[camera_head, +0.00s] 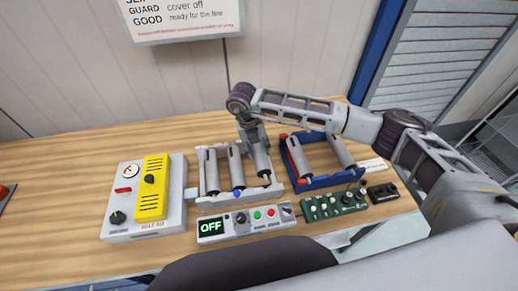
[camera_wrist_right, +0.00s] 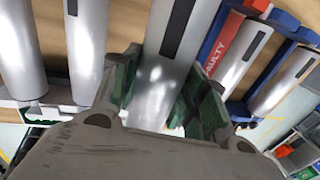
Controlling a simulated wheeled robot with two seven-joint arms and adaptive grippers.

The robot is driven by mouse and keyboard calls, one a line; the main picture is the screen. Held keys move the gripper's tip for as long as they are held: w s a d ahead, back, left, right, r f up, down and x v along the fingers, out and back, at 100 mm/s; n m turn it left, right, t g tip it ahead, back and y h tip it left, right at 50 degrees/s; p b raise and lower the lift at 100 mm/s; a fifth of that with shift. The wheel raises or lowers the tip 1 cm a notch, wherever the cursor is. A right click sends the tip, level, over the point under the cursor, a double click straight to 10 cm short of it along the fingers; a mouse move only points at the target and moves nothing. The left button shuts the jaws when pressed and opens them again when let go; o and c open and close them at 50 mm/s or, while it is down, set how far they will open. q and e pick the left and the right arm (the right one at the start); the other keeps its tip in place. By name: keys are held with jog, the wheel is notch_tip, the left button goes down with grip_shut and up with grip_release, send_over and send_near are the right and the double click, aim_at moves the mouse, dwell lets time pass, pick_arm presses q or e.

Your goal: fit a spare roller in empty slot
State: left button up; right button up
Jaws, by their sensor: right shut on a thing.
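The grey roller frame (camera_head: 203,193) stands on the bench with two rollers in it, a left one (camera_head: 212,172) and a middle one (camera_head: 236,168). My right gripper (camera_head: 252,134) is shut on a third grey roller (camera_head: 261,163) at the frame's right end. In the right wrist view the green finger pads of the right gripper (camera_wrist_right: 165,95) sit on both sides of this held roller (camera_wrist_right: 163,75). I cannot tell whether its ends are seated in the frame. My left gripper is not in view.
A blue tray (camera_head: 318,183) right of the frame holds a roller with a red FAULTY label (camera_wrist_right: 232,45) and another grey roller (camera_head: 341,151). A control box reading OFF (camera_head: 240,224) and a green button board (camera_head: 333,205) lie in front. A yellow-covered box (camera_head: 130,208) stands left.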

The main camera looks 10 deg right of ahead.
jog(key=shift+d, duration=0.1)
dwell(0.4)
jog(key=shift+f+b, duration=1.1)
jog(key=shift+f, duration=1.35)
jog(key=shift+f+b, duration=1)
jog(key=shift+f, duration=0.1)
jog(key=o, duration=1.4)
jog(key=shift+c, duration=0.2)
jog(key=shift+o, duration=0.2)
